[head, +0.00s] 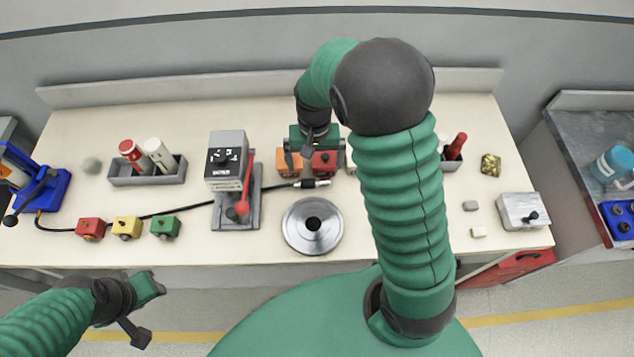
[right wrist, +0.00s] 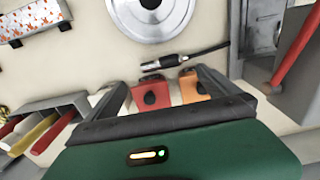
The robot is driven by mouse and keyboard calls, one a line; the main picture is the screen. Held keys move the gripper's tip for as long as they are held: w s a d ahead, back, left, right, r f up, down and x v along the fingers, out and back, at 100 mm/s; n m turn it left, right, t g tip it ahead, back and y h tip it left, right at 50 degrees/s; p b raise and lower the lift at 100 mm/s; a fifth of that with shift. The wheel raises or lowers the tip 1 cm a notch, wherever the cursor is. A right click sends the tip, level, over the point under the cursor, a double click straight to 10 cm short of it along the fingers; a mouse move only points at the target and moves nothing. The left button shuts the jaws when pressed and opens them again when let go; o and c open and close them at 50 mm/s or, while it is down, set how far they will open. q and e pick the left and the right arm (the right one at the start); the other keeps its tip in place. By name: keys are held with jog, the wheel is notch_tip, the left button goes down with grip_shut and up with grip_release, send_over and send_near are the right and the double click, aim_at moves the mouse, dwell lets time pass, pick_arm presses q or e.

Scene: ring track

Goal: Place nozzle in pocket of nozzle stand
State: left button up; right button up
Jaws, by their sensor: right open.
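The nozzle (head: 312,184), a black and silver hose end on a black hose, lies on the bench. It also shows in the right wrist view (right wrist: 165,62). A round silver stand (head: 330,237) with a dark central hole, apparently the nozzle stand, sits in front of it and shows partly in the right wrist view (right wrist: 178,20). My right gripper (right wrist: 160,80) is open and empty, above a red block (head: 324,162) and an orange block (head: 290,162), behind the nozzle. My left gripper (head: 145,300) hangs off the bench's front edge; its jaws are unclear.
A grey lever press (head: 227,165) with a red handle stands left of the nozzle. Red, yellow and green blocks (head: 127,228) line the front left. A grey tray (head: 147,177) holds bottles. A metal box (head: 522,211) is at the right. My right arm hides part of the bench.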

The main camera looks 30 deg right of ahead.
aim_at(315, 181)
notch_tip(315, 181, down, 4)
jog(key=shift+d+r, duration=0.1)
jog(key=shift+d, duration=0.05)
jog(key=f, duration=0.5)
jog(key=shift+w+a+f, duration=0.15)
jog(key=shift+a, duration=0.25)
jog(key=shift+d+f, duration=0.2)
jog(key=shift+d, duration=0.2)
jog(key=shift+c, duration=0.4)
jog(key=c, duration=0.5)
jog(key=shift+a+r, duration=0.1)
jog(key=shift+a, duration=0.15)
jog(key=c, duration=1)
pick_arm(q)
jog(key=shift+a+r, duration=0.1)
jog(key=shift+a, duration=0.1)
jog(key=shift+d, duration=0.1)
pick_arm(e)
jog(key=shift+d+r, duration=0.1)
jog(key=shift+d, duration=0.05)
